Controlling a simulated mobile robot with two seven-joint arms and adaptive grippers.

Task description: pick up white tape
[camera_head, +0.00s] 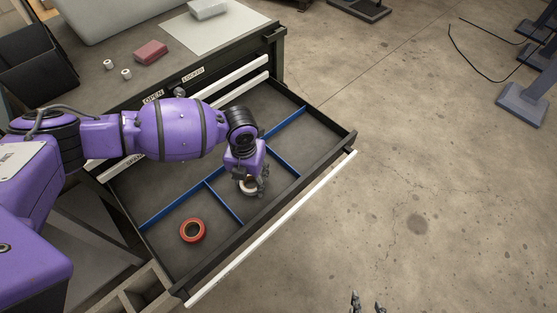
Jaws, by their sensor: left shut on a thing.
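The white tape (247,188) is a small white roll in the middle part of the open drawer (330,125), partly hidden by my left gripper. My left gripper (252,186) reaches down into the drawer and is shut on the white tape. I cannot tell whether the tape still touches the drawer floor. My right gripper (367,304) shows only at the bottom edge, over the floor, with its two fingertips apart and nothing between them.
A red tape roll (192,230) lies in the drawer's near left compartment. Blue dividers (224,201) split the drawer. A red block (151,52) and two small white rolls (126,74) are on the cabinet top. Open floor lies to the right.

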